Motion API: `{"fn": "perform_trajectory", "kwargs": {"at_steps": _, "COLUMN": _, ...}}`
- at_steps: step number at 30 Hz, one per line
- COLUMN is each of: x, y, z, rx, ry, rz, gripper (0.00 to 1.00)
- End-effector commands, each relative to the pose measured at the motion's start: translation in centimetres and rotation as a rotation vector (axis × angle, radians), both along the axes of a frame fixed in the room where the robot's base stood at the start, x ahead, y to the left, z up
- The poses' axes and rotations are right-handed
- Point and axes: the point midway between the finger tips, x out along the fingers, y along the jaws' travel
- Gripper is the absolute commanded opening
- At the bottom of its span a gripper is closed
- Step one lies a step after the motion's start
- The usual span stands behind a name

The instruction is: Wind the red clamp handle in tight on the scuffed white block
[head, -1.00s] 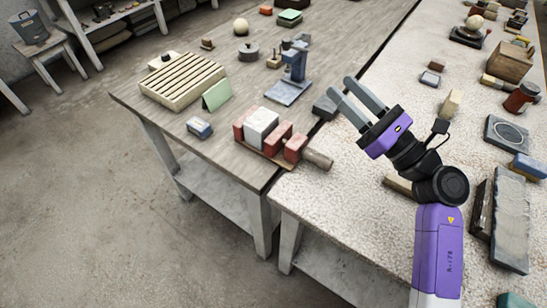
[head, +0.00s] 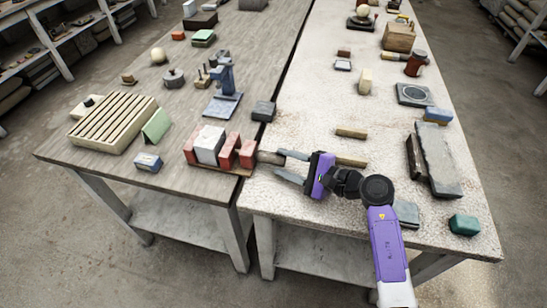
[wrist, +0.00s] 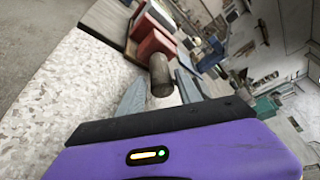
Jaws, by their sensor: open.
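The red clamp (head: 228,151) lies on the grey wooden table, a row of red blocks on a thin base. The scuffed white block (head: 208,145) stands between its red jaws. Its round handle (head: 266,158) is brownish grey rather than red and sticks out to the right. My gripper (head: 279,163) is open, its fingers pointing left at the handle's end. In the wrist view the handle (wrist: 161,75) shows between the two grey fingers, with no clear contact. Whether the jaw touches the white block cannot be told.
A dark block (head: 263,111) and a blue stand (head: 224,97) sit behind the clamp.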

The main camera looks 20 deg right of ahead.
Motion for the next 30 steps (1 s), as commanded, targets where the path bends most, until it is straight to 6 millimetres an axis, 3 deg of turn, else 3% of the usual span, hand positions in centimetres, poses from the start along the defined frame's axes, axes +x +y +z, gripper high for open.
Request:
{"fn": "perform_trajectory", "kwargs": {"at_steps": 7, "x": 2.5, "y": 1.7, "z": -0.6, "rx": 0.001, "ry": 0.0, "rz": 0.001, "gripper": 0.41}}
{"fn": "perform_trajectory", "kwargs": {"at_steps": 18, "x": 3.0, "y": 2.0, "z": -0.8, "rx": 0.002, "ry": 0.0, "rz": -0.001, "gripper": 0.41}}
{"fn": "perform_trajectory", "kwargs": {"at_steps": 25, "x": 3.0, "y": 2.0, "z": -0.8, "rx": 0.002, "ry": 0.0, "rz": -0.001, "gripper": 0.0}}
{"fn": "perform_trajectory", "kwargs": {"at_steps": 30, "x": 3.0, "y": 2.0, "z": -0.8, "rx": 0.005, "ry": 0.005, "rz": -0.001, "gripper": 0.0}}
